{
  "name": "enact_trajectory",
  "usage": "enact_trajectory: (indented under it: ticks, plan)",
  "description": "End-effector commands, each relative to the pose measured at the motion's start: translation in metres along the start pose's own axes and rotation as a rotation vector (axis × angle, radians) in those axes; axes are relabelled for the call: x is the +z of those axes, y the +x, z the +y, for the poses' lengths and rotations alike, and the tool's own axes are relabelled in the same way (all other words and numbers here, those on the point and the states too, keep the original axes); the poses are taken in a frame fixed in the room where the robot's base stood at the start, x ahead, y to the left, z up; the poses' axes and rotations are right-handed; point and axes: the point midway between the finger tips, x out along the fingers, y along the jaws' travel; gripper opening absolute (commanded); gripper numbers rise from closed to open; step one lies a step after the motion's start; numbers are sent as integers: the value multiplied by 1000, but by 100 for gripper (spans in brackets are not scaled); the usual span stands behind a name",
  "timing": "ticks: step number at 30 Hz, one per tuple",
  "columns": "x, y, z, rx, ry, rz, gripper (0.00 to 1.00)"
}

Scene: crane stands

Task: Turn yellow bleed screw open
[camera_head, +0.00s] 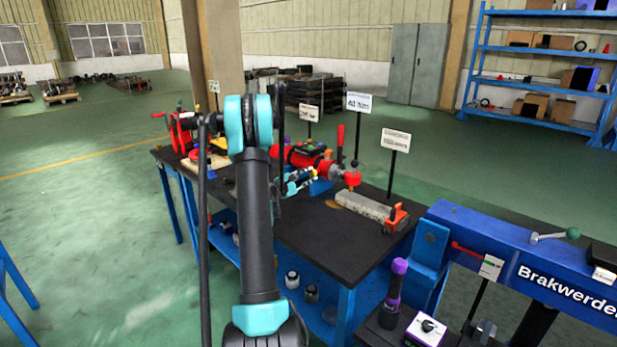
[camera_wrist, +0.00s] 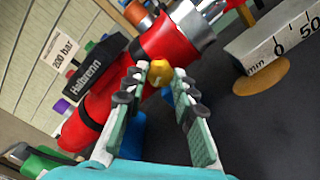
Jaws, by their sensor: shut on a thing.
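The yellow bleed screw (camera_wrist: 158,72) shows as a small rounded knob at the fingertips of my gripper (camera_wrist: 166,80) in the wrist view. It sits beside the red cylinder (camera_wrist: 168,45), which has a black band marked "Halbrenn". My gripper's fingers are shut on the screw, one on each side. The screw's lower part is hidden by the fingers. In the head view the red cylinder (camera_head: 303,155) lies on the black-topped bench, and my arm covers part of the scene there.
A grey scale block (camera_wrist: 280,45) with mm marks lies on the bench (camera_head: 300,232) right of the cylinder. Sign posts, such as the white sign (camera_head: 359,102), stand behind it. A blue beam (camera_head: 520,262) is at the right. Open green floor lies to the left.

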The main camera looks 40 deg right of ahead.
Motion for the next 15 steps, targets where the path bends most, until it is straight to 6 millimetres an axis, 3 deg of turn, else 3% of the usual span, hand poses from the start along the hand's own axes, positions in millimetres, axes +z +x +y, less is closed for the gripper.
enact_trajectory:
  ticks: [9,10,15]
  plan:
    - [-2,-1,0,0,0,4,0]
    - [-2,-1,0,0,0,4,27]
    - [-1,0,0,0,0,2,47]
